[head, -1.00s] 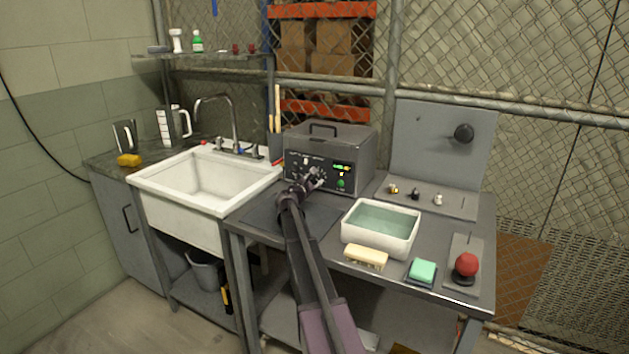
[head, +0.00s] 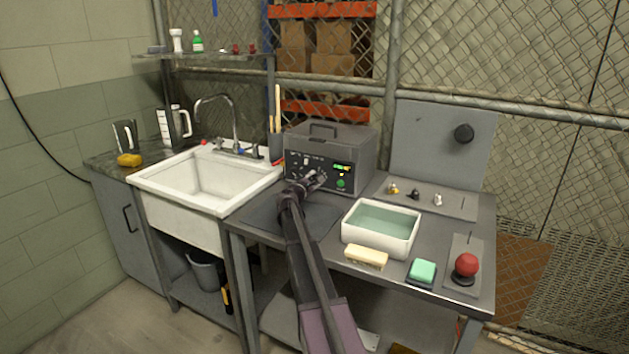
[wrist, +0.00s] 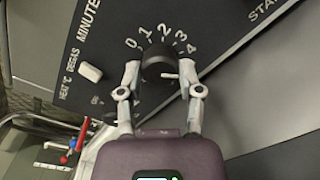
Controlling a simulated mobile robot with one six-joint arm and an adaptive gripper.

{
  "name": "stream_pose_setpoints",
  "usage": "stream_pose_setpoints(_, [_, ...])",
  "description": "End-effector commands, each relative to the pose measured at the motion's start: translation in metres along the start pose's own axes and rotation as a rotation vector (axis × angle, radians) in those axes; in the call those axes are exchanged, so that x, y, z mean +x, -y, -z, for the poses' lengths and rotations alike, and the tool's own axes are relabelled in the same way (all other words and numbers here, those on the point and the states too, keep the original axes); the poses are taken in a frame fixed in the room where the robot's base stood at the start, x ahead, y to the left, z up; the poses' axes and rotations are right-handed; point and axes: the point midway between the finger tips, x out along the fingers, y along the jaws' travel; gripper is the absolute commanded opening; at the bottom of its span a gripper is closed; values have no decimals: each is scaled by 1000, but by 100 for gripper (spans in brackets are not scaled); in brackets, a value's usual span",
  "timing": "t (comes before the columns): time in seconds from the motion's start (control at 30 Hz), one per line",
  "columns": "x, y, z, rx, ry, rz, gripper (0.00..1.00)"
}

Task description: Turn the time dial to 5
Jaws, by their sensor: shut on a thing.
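The black time dial (wrist: 155,66) sits on the dark front panel of the grey tank unit (head: 358,150), under the word MINUTES. Numbers 0 to 4 show in an arc around it in the wrist view. My gripper (wrist: 160,72) is shut on the dial, one finger on each side. A short white pointer mark on the dial points right in that view, past the 4, toward the right finger. Any number behind that finger is hidden. In the head view my gripper (head: 316,181) is at the panel and covers most of the dial.
A white switch (wrist: 90,72) is left of the dial in the wrist view. A lit display (head: 342,168) and a green button (head: 341,183) are right of my gripper. A white water basin (head: 380,246) stands in front, right of my arm. The sink (head: 150,182) is left.

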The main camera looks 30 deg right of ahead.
Motion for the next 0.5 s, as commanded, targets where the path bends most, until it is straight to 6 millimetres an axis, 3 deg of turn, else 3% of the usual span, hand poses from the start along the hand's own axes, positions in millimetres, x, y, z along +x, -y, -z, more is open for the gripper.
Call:
stream_pose_setpoints(0.33, [2, 0, 0, 17, 1, 0, 0])
stream_pose_setpoints(0.37, [2, 0, 0, 17, 1, 0, 50])
stream_pose_setpoints(0.47, [1, 0, 0, 17, 1, 0, 80])
stream_pose_setpoints(0.5, [1, 0, 0, 16, 1, 0, 82])
